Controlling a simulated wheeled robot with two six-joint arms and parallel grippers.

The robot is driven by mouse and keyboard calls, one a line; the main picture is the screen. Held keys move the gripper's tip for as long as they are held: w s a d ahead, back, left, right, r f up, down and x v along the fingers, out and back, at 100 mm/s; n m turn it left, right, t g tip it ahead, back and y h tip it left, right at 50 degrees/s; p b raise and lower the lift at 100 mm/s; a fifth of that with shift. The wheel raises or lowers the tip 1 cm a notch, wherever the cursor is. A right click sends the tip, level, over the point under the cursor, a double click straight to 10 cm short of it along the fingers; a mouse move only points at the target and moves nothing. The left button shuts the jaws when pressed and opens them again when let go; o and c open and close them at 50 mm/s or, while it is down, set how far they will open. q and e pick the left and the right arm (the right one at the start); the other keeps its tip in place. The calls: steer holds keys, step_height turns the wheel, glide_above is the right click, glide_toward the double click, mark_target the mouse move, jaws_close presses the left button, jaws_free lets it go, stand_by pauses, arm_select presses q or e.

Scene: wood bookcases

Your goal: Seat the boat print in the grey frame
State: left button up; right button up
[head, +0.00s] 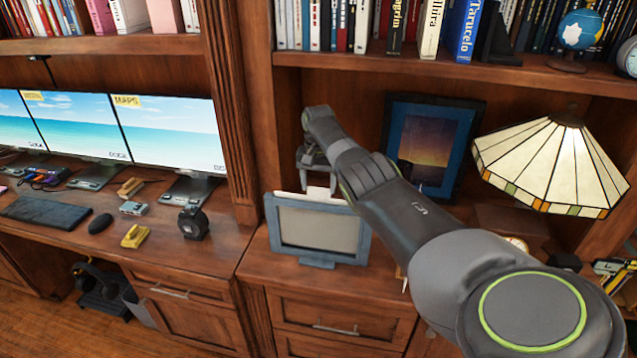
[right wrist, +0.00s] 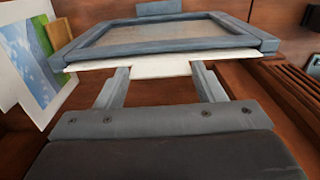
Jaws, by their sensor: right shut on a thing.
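The grey frame (head: 367,232) stands upright on the wood counter, with a plain pale panel inside its border. It also shows in the right wrist view (right wrist: 108,52). My right gripper (head: 319,188) is just above the frame's top edge. In the right wrist view its two fingers (right wrist: 162,72) are shut on the tab of a white sheet (right wrist: 160,66), which I take to be the boat print. The sheet's white edge runs along the frame's top edge; its picture is hidden, and how far it sits inside is unclear. My left gripper is not in view.
Another print (right wrist: 38,50) in blue, green and white leans beside the frame in the right wrist view. A blue-framed picture (head: 458,117) and a stained-glass lamp (head: 545,160) stand behind my right arm. Monitors (head: 170,130) and a keyboard (head: 45,213) fill the left desk.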

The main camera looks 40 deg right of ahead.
steer(key=shift+f+b, duration=0.65)
steer(key=shift+f, duration=0.35)
steer(key=o, duration=1.4)
steer(key=shift+r, duration=0.1)
step_height(320, 180, up, 17)
steer(key=b, duration=0.3)
steer(key=shift+s+a+r, duration=0.1)
steer(key=shift+r, duration=0.05)
